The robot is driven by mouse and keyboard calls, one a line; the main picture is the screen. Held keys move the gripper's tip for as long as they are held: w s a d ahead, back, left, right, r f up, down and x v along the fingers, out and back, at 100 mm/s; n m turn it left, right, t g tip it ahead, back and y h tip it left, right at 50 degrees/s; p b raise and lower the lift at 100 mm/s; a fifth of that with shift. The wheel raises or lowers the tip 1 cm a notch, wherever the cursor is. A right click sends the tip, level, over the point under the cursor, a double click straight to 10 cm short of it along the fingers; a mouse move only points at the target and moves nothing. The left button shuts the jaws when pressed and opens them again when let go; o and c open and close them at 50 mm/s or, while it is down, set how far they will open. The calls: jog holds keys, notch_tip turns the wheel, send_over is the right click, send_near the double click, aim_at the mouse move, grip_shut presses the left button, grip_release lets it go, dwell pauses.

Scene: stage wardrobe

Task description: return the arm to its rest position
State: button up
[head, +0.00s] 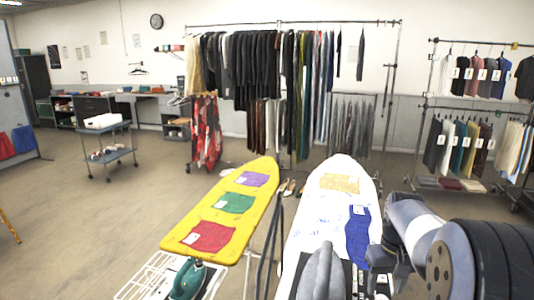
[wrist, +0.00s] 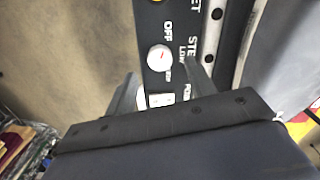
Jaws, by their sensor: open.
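My arm (head: 420,235) reaches in from the lower right of the head view, low beside the near end of the white ironing board (head: 300,235). In the wrist view, my gripper (wrist: 162,88) is open, with its two dark fingers apart and nothing seen held between them. Beyond the fingertips is a black control panel (wrist: 176,30) with white lettering, including OFF and LOW. A white round knob (wrist: 160,58) with a red mark sits on it, and a small white switch lies below the knob. I cannot tell whether the fingers touch the panel.
A yellow ironing board (head: 188,236) with purple, green and red cloths stands left of the white one. A teal iron (head: 188,280) rests at its near end. A grey object (head: 322,272) stands on the white board's near end.

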aim_at(382, 299)
notch_tip(382, 299, up, 7)
notch_tip(382, 299, down, 11)
jog(key=m, duration=0.2)
jog(key=shift+r+m, duration=0.1)
jog(key=shift+m, duration=0.2)
jog(key=m, duration=0.4)
jog(key=shift+m+b, duration=0.3)
jog(key=shift+b, duration=0.1)
jog(key=m+b, duration=0.1)
jog(key=m, duration=0.6)
jog(key=shift+b, duration=0.3)
notch_tip(382, 299, up, 9)
jog(key=shift+r, duration=0.15)
